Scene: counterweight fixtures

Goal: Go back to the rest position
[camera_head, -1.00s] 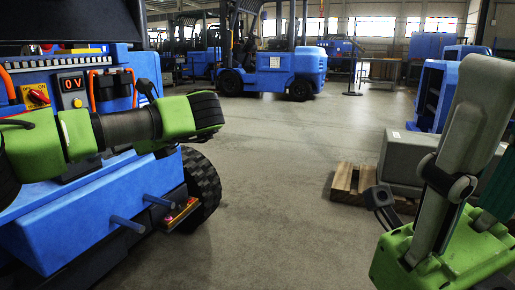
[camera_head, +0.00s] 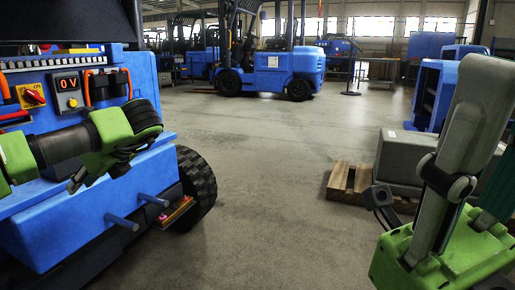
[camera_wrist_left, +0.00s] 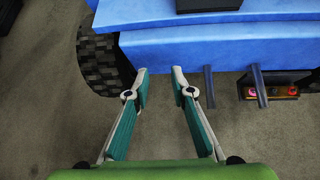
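My left arm comes in from the left in front of the blue machine (camera_head: 110,195). My left gripper (camera_head: 77,180) is small and partly hidden by its own wrist in the head view. In the left wrist view my left gripper (camera_wrist_left: 160,75) is open and empty, its two fingers apart over the floor near the machine's blue front. My right gripper (camera_head: 470,110) stands close at the right edge of the head view, pointing up. One grey finger shows clearly, with a teal pad partly behind it; its opening cannot be made out.
A grey block (camera_head: 405,155) and wooden pallet (camera_head: 345,183) stand right of centre. A blue forklift (camera_head: 270,70) is behind. The middle floor is clear.

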